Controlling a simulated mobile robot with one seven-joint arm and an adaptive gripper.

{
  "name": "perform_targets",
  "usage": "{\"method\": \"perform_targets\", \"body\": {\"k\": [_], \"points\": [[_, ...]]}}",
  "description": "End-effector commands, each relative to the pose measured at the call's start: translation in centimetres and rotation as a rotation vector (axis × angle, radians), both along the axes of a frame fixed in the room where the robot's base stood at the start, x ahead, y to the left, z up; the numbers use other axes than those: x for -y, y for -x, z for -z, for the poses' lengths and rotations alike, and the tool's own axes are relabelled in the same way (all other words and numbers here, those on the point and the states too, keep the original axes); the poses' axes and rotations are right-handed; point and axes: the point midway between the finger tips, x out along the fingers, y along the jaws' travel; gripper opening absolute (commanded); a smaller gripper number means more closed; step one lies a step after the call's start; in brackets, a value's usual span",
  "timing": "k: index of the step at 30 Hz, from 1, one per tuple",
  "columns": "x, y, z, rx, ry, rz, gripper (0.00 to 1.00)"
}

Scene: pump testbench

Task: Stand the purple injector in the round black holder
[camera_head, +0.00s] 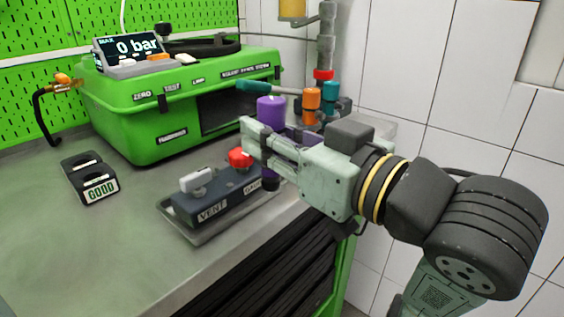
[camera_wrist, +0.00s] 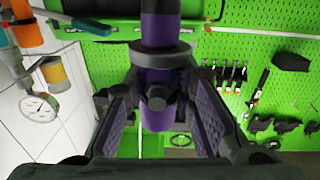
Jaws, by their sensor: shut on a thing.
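The purple injector (camera_head: 270,110) is held upright by my gripper (camera_head: 255,150), above the back right of the bench. In the wrist view the injector (camera_wrist: 158,85) stands between the two fingers of my gripper (camera_wrist: 158,110), which are shut on its body. Its dark lower tip shows below the fingers in the head view, near the right end of the black VENT block. I cannot tell whether the tip touches anything. A round black holder cannot be made out clearly; the area behind my gripper is partly hidden.
The black VENT block (camera_head: 212,208) with white and red knobs sits in a metal tray below my gripper. The green tester (camera_head: 160,115) stands behind. Orange (camera_head: 312,98) and teal (camera_head: 331,92) parts stand at the back right. The front left bench is clear.

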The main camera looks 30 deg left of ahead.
Motion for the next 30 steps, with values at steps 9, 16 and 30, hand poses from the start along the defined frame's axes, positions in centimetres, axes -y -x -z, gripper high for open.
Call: {"method": "perform_targets", "body": {"k": [9, 16, 30], "points": [[-0.1, -0.3, -0.3, -0.003, -0.002, -0.001, 0.0], [-1.4, -3.0, -0.7, -0.01, -0.002, -0.002, 0.0], [-4.7, -9.5, 0.8, -0.005, -0.001, -0.003, 0.0]]}}
